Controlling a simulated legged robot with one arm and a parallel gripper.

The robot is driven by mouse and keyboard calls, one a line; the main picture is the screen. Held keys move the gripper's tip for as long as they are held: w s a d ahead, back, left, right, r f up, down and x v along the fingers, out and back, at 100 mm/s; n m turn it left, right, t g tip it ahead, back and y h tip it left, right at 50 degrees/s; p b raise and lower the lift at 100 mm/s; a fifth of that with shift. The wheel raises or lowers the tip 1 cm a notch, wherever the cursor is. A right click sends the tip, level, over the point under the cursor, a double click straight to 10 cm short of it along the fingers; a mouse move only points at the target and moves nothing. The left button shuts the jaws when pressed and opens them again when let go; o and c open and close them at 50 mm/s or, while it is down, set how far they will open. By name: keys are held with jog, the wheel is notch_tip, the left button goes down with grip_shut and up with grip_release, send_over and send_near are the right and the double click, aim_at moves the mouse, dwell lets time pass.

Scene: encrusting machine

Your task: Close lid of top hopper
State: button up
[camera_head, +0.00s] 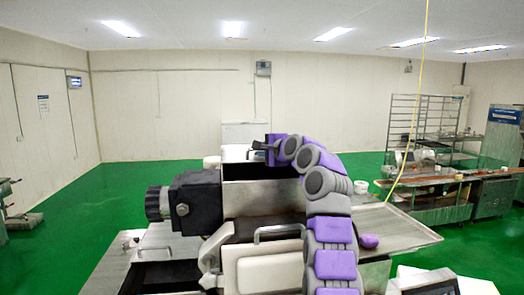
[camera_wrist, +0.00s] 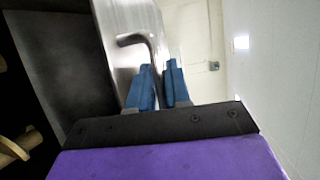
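The top hopper (camera_head: 262,196) is a steel box on the machine in the middle of the head view, its dark mouth open at the top. In the wrist view, a steel plate that looks like the lid (camera_wrist: 118,14) stands beside the dark hopper inside, with a bent metal handle (camera_wrist: 136,39) on it. My gripper (camera_head: 268,148) is at the hopper's far upper edge in the head view. In the wrist view, my gripper (camera_wrist: 159,66) has its two blue fingers close together at the handle, with a narrow gap between them. Whether they press on the handle is unclear.
A black motor unit (camera_head: 190,200) juts out left of the hopper. A flat steel tray (camera_head: 395,228) with a purple item (camera_head: 369,241) lies to the right. A wire rack (camera_head: 420,135) and tables stand further right. Green floor is open on the left.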

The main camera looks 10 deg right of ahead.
grip_shut()
jog(key=shift+d+f, duration=0.1)
jog(key=shift+s+d, duration=0.1)
jog(key=shift+d, duration=0.05)
jog(key=shift+s+b, duration=0.1)
jog(key=shift+b, duration=0.4)
jog(key=shift+s+r+b, duration=0.3)
jog(key=shift+s+b, duration=0.2)
jog(key=shift+b, duration=0.15)
jog(key=s+b, duration=0.2)
jog(key=s, duration=0.1)
jog(key=shift+s+f, duration=0.15)
jog(key=shift+s, duration=0.25)
jog(key=shift+d, duration=0.1)
